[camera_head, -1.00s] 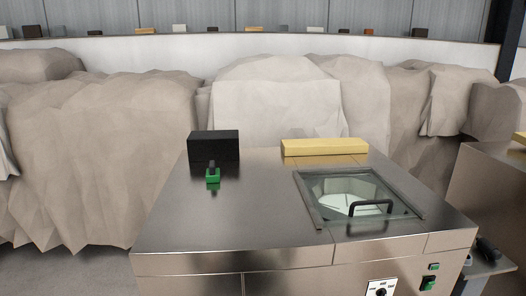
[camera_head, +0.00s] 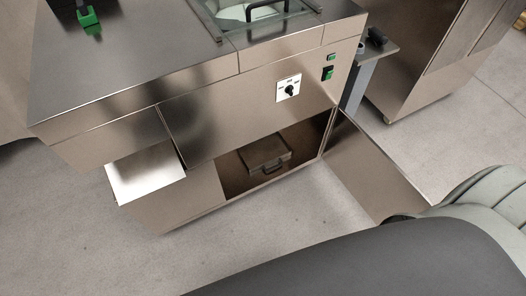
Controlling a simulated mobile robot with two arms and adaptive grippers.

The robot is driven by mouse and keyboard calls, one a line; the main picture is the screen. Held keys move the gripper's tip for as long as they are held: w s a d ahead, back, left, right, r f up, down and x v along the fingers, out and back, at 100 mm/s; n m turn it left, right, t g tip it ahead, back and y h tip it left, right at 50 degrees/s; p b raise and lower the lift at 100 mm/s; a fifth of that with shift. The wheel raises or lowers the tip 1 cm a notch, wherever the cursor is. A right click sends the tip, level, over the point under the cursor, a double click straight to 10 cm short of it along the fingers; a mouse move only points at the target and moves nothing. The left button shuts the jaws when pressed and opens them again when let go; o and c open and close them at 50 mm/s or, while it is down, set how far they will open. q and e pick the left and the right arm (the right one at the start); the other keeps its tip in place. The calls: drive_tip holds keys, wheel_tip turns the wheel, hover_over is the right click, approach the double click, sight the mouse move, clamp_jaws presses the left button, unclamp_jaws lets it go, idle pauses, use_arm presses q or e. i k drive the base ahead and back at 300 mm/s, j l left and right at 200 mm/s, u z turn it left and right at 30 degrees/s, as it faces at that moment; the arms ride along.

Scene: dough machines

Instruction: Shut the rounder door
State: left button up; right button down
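The rounder (camera_head: 215,130) is a brushed-metal cabinet with a glass lid (camera_head: 255,18) on top, shut. Its front door (camera_head: 372,165) stands open, swung out to the right from the lower right compartment. Inside the open compartment (camera_head: 235,178) is a metal box with a dark handle (camera_head: 266,158). The door's near lower corner is partly hidden behind a pale padded shape that may be part of me. Neither gripper shows in the head view.
A metal panel or drawer (camera_head: 147,172) sticks out at the lower left of the front. A small grey stand (camera_head: 372,52) and another metal cabinet (camera_head: 425,55) are at the right. Grey floor (camera_head: 265,235) lies bare before the rounder.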

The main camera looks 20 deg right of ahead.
sight(373, 177)
drive_tip(key=k+l+u, duration=0.1)
drive_tip(key=k+l, duration=0.15)
drive_tip(key=l, duration=0.45)
drive_tip(key=k+l+u, duration=0.1)
drive_tip(key=k+l, duration=0.2)
drive_tip(key=l, duration=0.35)
drive_tip(key=k+l, duration=0.35)
drive_tip(key=l, duration=0.25)
drive_tip(key=k+l+u, duration=0.15)
drive_tip(key=k+l, duration=0.15)
drive_tip(key=l, duration=0.35)
drive_tip(key=k+l+u, duration=0.1)
drive_tip(key=k+l, duration=0.25)
drive_tip(key=l, duration=0.25)
drive_tip(key=k+l+u, duration=0.1)
drive_tip(key=k+l, duration=0.25)
drive_tip(key=l, duration=0.25)
drive_tip(key=k+l+u, duration=0.1)
drive_tip(key=k+l, duration=0.3)
drive_tip(key=i+l+u, duration=0.25)
drive_tip(key=i+l, duration=0.35)
drive_tip(key=i+l+u, duration=0.25)
drive_tip(key=i+l, duration=0.25)
drive_tip(key=l, duration=0.25)
